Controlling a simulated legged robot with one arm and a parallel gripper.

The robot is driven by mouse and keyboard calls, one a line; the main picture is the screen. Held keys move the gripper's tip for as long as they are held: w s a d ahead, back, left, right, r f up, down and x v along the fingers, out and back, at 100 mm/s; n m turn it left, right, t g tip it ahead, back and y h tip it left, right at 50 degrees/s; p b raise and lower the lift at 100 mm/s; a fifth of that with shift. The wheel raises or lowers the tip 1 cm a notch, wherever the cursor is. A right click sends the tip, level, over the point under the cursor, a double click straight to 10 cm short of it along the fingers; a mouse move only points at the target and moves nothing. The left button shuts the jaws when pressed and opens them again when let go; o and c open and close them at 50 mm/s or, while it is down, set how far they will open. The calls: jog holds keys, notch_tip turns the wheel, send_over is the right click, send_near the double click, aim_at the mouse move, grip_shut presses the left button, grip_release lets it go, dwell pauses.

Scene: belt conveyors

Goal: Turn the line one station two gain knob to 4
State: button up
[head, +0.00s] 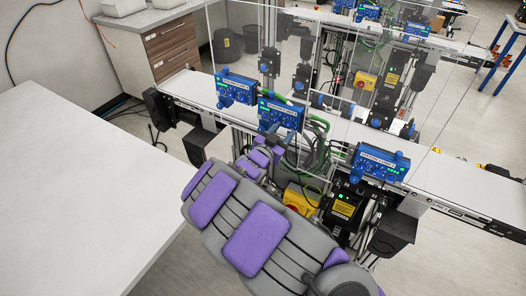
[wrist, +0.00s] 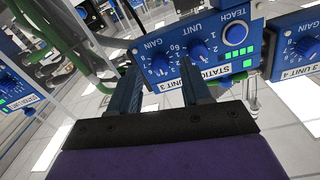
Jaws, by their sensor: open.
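A blue control box (wrist: 190,55) fills the top of the wrist view. It has a GAIN knob (wrist: 160,66), a UNIT knob (wrist: 198,47) and a TEACH button (wrist: 236,34). Its tilted label seems to end in 3; the station and line numbers are not clear. My gripper (wrist: 158,72) is open, its fingers reaching toward the GAIN knob, one on each side of it. I cannot tell whether they touch it, nor which number it points to. In the head view my arm reaches the middle blue box (head: 281,114); its fingers are mostly hidden there.
Another box (wrist: 296,45) stands close on the right in the wrist view, and one more (wrist: 15,85) at the left. The head view shows neighbouring boxes (head: 236,88) and (head: 380,163) along the white conveyor (head: 455,192). Clear panels and green cables (head: 318,130) are close by.

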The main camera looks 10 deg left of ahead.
jog(key=p+v, duration=0.1)
jog(key=v, duration=1.5)
jog(key=shift+a+f, duration=0.1)
jog(key=w+d+n+g+y, duration=0.2)
jog(key=w+g+y, duration=0.3)
jog(key=y, duration=0.1)
jog(key=s+d+r+n+g, duration=0.1)
jog(key=s+d+g, duration=0.3)
jog(key=s+d, duration=0.4)
jog(key=s+d+r+n+g+b, duration=0.1)
jog(key=s+d+g, duration=0.4)
jog(key=s, duration=1.2)
jog(key=s+d+r+n+g, duration=0.2)
jog(key=s+d+r+g, duration=0.1)
jog(key=s+d, duration=0.8)
jog(key=s+g, duration=0.1)
jog(key=s, duration=0.1)
jog(key=shift+s+n+y+b, duration=0.3)
jog(key=shift+y+b, duration=0.05)
jog(key=shift+y, duration=0.05)
jog(key=shift+d+r, duration=0.1)
